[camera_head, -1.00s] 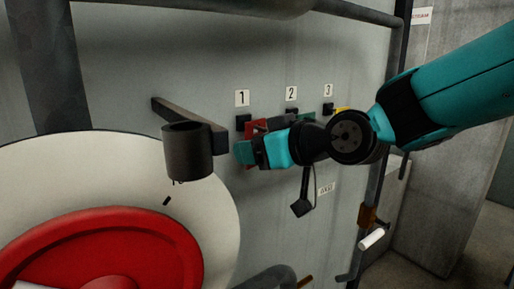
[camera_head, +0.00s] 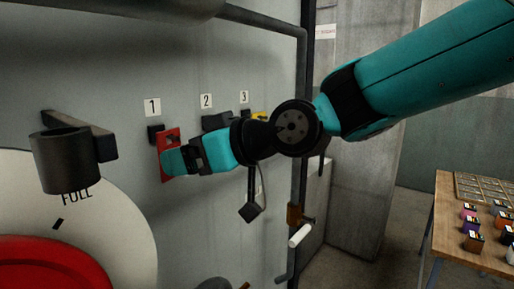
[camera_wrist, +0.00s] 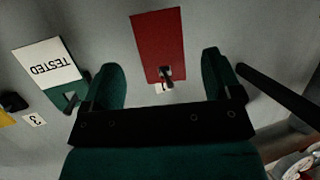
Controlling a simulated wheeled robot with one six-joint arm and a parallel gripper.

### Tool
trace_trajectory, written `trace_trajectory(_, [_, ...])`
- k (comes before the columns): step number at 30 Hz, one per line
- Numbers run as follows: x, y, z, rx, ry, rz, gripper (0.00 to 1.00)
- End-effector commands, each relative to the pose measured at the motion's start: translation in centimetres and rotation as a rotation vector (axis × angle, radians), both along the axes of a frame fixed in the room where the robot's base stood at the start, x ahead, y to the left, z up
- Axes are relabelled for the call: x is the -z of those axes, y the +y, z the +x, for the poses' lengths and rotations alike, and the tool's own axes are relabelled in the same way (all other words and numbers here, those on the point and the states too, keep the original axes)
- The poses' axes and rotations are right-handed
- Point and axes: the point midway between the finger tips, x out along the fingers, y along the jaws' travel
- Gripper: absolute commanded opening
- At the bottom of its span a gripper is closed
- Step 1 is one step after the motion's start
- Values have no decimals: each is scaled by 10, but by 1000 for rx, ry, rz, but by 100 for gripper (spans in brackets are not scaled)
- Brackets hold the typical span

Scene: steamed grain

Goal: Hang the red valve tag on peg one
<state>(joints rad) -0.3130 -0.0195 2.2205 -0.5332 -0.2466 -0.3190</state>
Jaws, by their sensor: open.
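The red valve tag (camera_head: 171,138) is flat against the grey panel just below and right of the number 1 label, beside the dark block of peg one (camera_head: 155,132). In the wrist view the red tag (camera_wrist: 158,40) shows in full, and a dark peg (camera_wrist: 166,73) appears to poke through it near the numbered end. My gripper (camera_head: 180,160) is in front of the tag, covering part of it. In the wrist view its two fingers stand wide apart on either side of the tag's peg end, with visible gaps. Nothing is clamped between them.
A green tag with a white TESTED plate (camera_wrist: 46,62) hangs left in the wrist view. A yellow tag (camera_head: 259,117) is by label 3. A dark cup holder (camera_head: 66,160) and red wheel (camera_head: 45,265) are at left. A wooden table (camera_head: 455,215) with small items stands right.

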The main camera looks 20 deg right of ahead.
Motion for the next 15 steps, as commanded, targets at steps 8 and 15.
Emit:
trace_trajectory(8, [-18,-55,-46,8,-7,-1,84])
trace_trajectory(15, [-38,-80,-67,2,8,-5,84])
